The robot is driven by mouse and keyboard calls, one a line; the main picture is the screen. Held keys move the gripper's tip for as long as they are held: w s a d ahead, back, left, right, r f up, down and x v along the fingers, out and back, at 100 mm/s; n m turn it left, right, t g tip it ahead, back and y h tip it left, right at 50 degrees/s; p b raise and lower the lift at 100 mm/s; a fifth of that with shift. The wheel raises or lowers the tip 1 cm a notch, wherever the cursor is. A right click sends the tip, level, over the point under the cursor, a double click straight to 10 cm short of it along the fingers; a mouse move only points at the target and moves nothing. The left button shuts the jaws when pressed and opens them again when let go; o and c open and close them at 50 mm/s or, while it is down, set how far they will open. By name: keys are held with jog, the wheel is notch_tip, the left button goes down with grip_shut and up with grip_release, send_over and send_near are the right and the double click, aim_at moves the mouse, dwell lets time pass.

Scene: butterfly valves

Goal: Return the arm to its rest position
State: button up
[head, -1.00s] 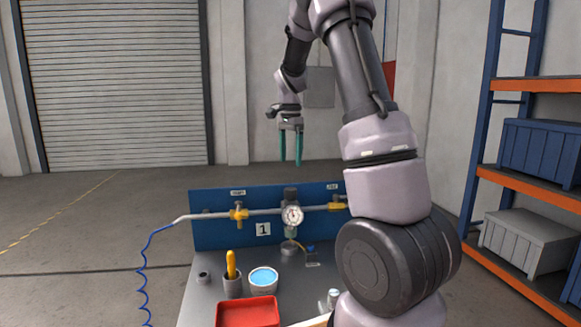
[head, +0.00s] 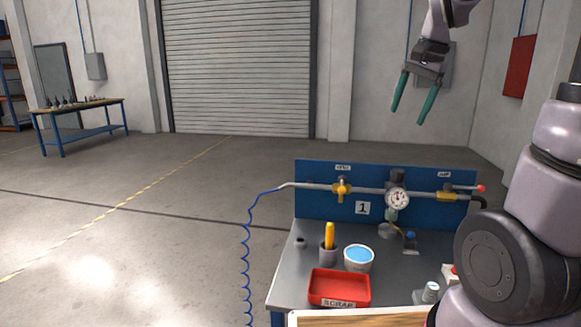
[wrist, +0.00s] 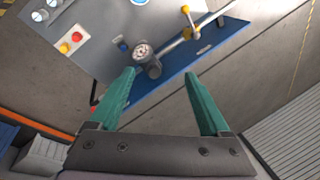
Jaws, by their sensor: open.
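My gripper (head: 412,98) is raised high above the workbench in the head view, with its two green fingers apart and nothing between them. My arm rises at the right edge and its upper part runs out of the top of the picture. In the wrist view my gripper (wrist: 160,95) is open, and the bench and its blue panel lie well beyond the fingertips. The yellow valve handle (head: 342,189) on the left of the pipe and the yellow valve (head: 448,197) on the right are both clear of my gripper.
The workbench (head: 290,278) carries a gauge (head: 397,198), a red scrap tray (head: 339,288), a blue-filled tub (head: 359,258) and a cup with a yellow-handled tool (head: 329,238). A blue coiled hose (head: 247,262) hangs at its left. Open floor (head: 150,230) lies left of the bench.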

jog(key=s+a+r+n+t, duration=0.1)
jog(key=s+a+n+t, duration=0.1)
jog(key=s, duration=0.6)
jog(key=s+a+r+n+t, duration=0.1)
jog(key=s+a+n+t, duration=0.1)
jog(key=s, duration=0.6)
jog(key=shift+s+a+n, duration=0.15)
jog(key=shift+a+n, duration=0.3)
jog(key=shift+n, duration=0.45)
jog(key=n+g+h, duration=0.2)
jog(key=n+g, duration=0.5)
jog(key=n, duration=0.1)
send_over(398, 170)
notch_tip(398, 170, down, 12)
notch_tip(398, 170, down, 10)
jog(key=shift+s+f, duration=0.15)
jog(key=shift+f, duration=0.05)
